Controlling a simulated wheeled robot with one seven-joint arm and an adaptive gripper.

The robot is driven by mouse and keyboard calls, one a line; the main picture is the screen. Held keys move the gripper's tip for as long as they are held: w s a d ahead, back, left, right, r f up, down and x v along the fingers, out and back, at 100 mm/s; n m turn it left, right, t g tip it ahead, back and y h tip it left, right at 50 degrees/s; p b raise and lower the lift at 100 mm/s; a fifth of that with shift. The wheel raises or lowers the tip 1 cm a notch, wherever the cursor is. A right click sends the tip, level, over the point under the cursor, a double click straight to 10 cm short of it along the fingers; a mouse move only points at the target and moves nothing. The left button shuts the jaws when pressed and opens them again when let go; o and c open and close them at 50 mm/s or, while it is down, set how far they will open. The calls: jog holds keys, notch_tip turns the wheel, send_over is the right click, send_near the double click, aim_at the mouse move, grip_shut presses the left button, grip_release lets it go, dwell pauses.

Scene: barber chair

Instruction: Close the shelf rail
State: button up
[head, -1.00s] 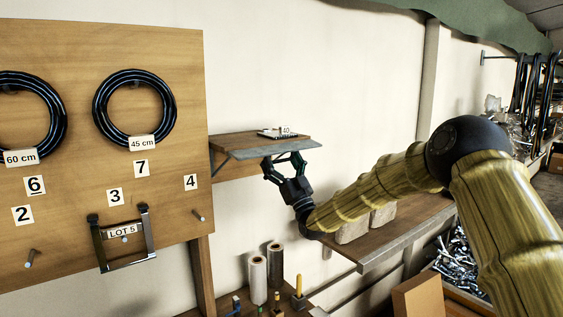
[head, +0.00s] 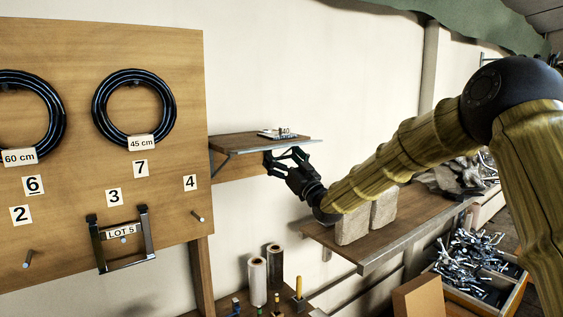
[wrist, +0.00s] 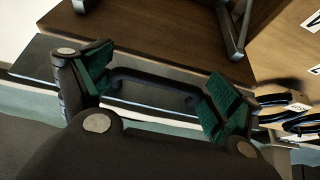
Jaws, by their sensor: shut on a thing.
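The shelf rail (head: 292,143) is a grey strip along the front edge of the small wooden wall shelf (head: 236,141). A dark bar-like handle (wrist: 155,84) shows between my fingers in the wrist view, in front of the wood. My gripper (head: 284,160) is just below the rail at the shelf's right part, and it also shows in the wrist view (wrist: 152,92). Its green-padded fingers are at the two ends of the handle and hold it. My gripper hides part of the rail's underside in the head view.
A small item with a label (head: 277,134) lies on the shelf. A pegboard (head: 75,60) with hose coils stands at left. A lower shelf (head: 385,240) with pale blocks (head: 352,226) is below my arm. Rolls (head: 257,280) stand below the shelf.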

aim_at(285, 145)
jog(key=r+g+p, duration=0.1)
jog(key=g+h+p, duration=0.1)
jog(key=r+g+h+p, duration=0.1)
jog(key=shift+s+d+r, duration=0.25)
jog(key=shift+d+r, duration=0.05)
jog(key=shift+r, duration=0.05)
jog(key=shift+r+g+h+p, duration=0.4)
jog(key=shift+g+h+p, duration=0.2)
jog(key=shift+g, duration=0.25)
jog(key=shift+r+g+h+p, duration=0.45)
jog(key=shift+g+h, duration=0.25)
jog(key=shift+g, duration=0.15)
jog(key=shift+w+a+r+g+h, duration=0.2)
jog(key=shift+r+g+h, duration=0.4)
jog(key=shift+g, duration=0.25)
jog(key=shift+w+a+r+g+h, duration=0.1)
jog(key=shift+w+r+g+h, duration=0.2)
jog(key=shift+g+h, duration=0.5)
jog(key=shift+w+a+r+g+h, duration=0.15)
jog(key=shift+r+g+h, duration=0.25)
jog(key=shift+g, duration=0.35)
jog(key=shift+w+a+r+g+h+p, duration=0.2)
jog(key=shift+g+h+p, duration=0.15)
jog(key=shift+g+h, duration=0.35)
jog(key=shift+f, duration=0.1)
jog(key=o, duration=0.7)
jog(key=shift+w, duration=0.15)
